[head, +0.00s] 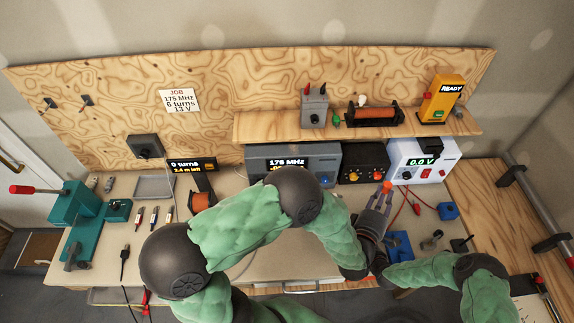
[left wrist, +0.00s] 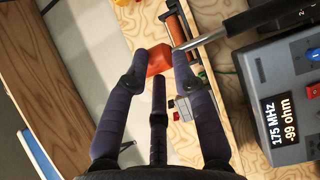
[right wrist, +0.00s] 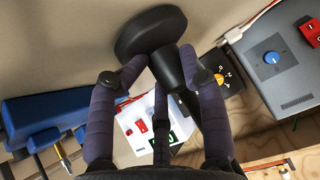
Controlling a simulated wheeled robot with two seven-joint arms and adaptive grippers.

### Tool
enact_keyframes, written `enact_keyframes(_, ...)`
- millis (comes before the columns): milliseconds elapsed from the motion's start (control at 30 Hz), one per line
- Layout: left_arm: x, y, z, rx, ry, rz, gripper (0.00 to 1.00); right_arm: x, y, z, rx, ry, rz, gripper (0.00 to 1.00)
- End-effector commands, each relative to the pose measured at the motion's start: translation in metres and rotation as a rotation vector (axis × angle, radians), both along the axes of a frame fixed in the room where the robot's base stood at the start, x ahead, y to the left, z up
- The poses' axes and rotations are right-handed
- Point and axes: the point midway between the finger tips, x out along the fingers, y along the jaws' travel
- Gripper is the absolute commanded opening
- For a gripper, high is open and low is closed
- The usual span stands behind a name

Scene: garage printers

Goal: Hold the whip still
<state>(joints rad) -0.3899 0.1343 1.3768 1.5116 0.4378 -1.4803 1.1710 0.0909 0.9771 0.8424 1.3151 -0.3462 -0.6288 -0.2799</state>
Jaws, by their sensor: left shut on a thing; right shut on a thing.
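My left gripper (head: 382,198) is in front of the meters, fingers pointing up, shut on an orange-red piece (head: 388,186). In the left wrist view my left gripper (left wrist: 160,62) has this orange-red block (left wrist: 158,58) between its fingertips. A thin silver rod with a thick black sleeve (left wrist: 240,28) runs beside the right fingertip. My right gripper (right wrist: 163,70) is shut on a black piece with a round disc (right wrist: 150,32) and narrower barrel. In the head view the right gripper is mostly hidden near my left wrist. I cannot tell which of these parts is the whip.
Behind stand the 175 MHz meter (head: 263,158), a black box with knobs (head: 363,162) and a white supply reading 0.0 V (head: 420,166). A shelf (head: 290,128) holds a coil and a yellow READY unit (head: 440,100). A teal machine (head: 78,205) stands left.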

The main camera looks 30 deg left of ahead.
Motion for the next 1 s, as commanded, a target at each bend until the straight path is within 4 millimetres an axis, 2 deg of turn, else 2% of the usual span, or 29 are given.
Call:
enact_keyframes(33, 0.001, -0.001, 0.004, -0.002, -0.006, -0.001, 0.00, -0.007, 0.002, -0.004, -0.002, 0.013, 0.007, 0.00)
enact_keyframes(333, 0.001, 0.000, 0.011, -0.001, -0.005, -0.001, 0.00, -0.007, 0.002, -0.004, -0.002, 0.015, 0.008, 0.00)
enact_keyframes(367, 0.001, 0.000, 0.010, -0.001, -0.004, -0.001, 0.34, -0.008, 0.002, -0.004, -0.002, 0.015, 0.008, 0.00)
enact_keyframes(433, 0.001, 0.000, 0.010, -0.001, -0.004, -0.001, 0.53, -0.008, 0.002, -0.004, -0.002, 0.015, 0.008, 0.00)
enact_keyframes(833, -0.001, 0.000, 0.008, 0.000, 0.000, -0.001, 0.53, -0.008, 0.002, -0.005, -0.001, 0.016, 0.007, 0.00)
enact_keyframes(1000, -0.017, -0.002, 0.008, 0.000, 0.001, -0.004, 0.53, -0.008, 0.002, -0.005, -0.001, 0.018, 0.007, 0.00)
